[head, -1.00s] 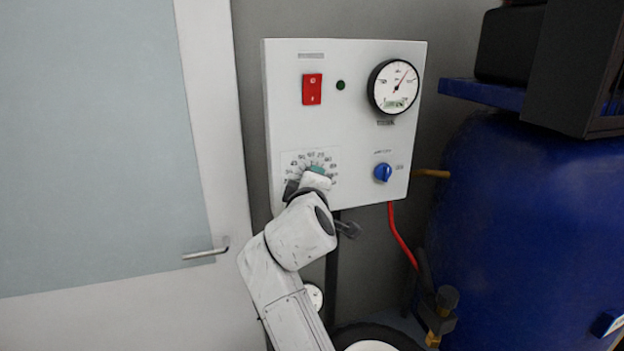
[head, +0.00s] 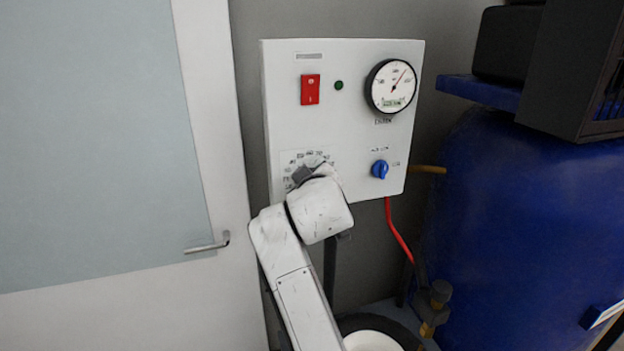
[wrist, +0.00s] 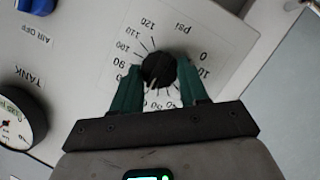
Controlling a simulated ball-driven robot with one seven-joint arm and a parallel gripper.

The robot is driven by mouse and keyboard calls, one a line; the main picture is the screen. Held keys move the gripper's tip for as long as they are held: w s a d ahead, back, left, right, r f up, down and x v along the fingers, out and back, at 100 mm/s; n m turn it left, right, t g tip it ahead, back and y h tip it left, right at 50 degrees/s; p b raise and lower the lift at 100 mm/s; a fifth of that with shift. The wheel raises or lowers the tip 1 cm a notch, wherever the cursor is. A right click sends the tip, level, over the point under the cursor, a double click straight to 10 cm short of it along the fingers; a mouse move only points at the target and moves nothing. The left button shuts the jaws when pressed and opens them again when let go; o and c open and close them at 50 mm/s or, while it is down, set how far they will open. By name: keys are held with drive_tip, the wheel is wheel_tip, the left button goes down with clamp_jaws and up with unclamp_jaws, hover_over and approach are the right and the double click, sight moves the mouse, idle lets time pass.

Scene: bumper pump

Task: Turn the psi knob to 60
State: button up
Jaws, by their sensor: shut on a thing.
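The psi knob (wrist: 159,66) is black and round, at the centre of a white dial plate (wrist: 213,52) with printed numbers. In the wrist view the dial appears upside down, with 120 at the top left and 0 and 10 at the right. My gripper (wrist: 160,72) has two green fingers, one on each side of the knob, shut on it. A pale mark shows on the knob's lower side, but I cannot tell exactly which number it points to. The fingers hide part of the scale. In the head view my gripper (head: 302,176) covers the knob.
The white panel (head: 350,130) also carries a red switch (head: 310,89), a small green lamp (head: 339,85), a round gauge (head: 391,86) and a blue knob (head: 380,169). A door with a handle (head: 208,246) is at left, a blue tank (head: 510,220) at right.

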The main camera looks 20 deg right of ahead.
drive_tip(key=shift+f, duration=0.25)
drive_tip(key=o, duration=1.1)
drive_tip(key=shift+r, duration=0.15)
drive_tip(key=shift+c, duration=0.2)
drive_tip(key=shift+s, duration=0.1)
drive_tip(key=b+v, duration=0.2)
drive_tip(key=v, duration=0.8)
drive_tip(key=shift+s+r, duration=0.2)
drive_tip(key=shift+f, duration=0.1)
